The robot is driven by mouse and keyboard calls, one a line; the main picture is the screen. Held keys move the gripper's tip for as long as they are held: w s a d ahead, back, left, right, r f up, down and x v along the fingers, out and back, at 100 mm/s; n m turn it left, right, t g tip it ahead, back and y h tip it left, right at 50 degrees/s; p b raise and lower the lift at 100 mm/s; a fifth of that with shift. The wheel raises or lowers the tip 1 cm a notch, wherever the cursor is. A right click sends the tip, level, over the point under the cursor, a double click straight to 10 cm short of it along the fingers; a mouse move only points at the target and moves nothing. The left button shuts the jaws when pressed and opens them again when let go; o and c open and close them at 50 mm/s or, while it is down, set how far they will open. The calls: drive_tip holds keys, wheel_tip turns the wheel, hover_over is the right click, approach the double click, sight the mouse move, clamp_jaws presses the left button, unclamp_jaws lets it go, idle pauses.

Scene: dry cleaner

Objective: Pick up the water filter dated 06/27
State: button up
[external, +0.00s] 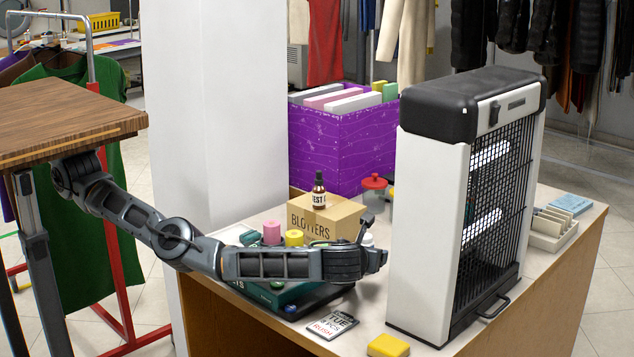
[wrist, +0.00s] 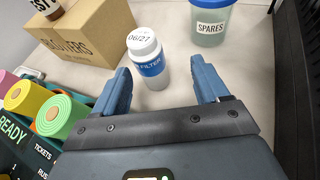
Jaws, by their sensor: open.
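The water filter (wrist: 147,60) is a small white bottle with a blue band reading FILTER and 06/27 on its cap. In the wrist view it stands upright just beyond my gripper (wrist: 165,85), closer to the left finger. My gripper is open, its blue fingers apart with nothing between them. In the external view my gripper (external: 376,255) reaches low over the counter, and only the white top of the filter (external: 367,240) shows behind it; the rest is hidden.
A BLOTTERS box (external: 328,217) with a small brown bottle on it stands behind. A SPARES jar (wrist: 211,22) is beyond the right finger. Rolls (wrist: 60,115) sit in a green tray at left. A tall black-and-white device (external: 425,200) rises close on the right.

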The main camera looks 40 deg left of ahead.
drive_tip(key=x, duration=0.2)
drive_tip(key=b+x, duration=0.1)
drive_tip(key=x, duration=0.3)
drive_tip(key=shift+a, duration=0.35)
drive_tip(key=shift+r, duration=0.1)
drive_tip(key=c, duration=1.1)
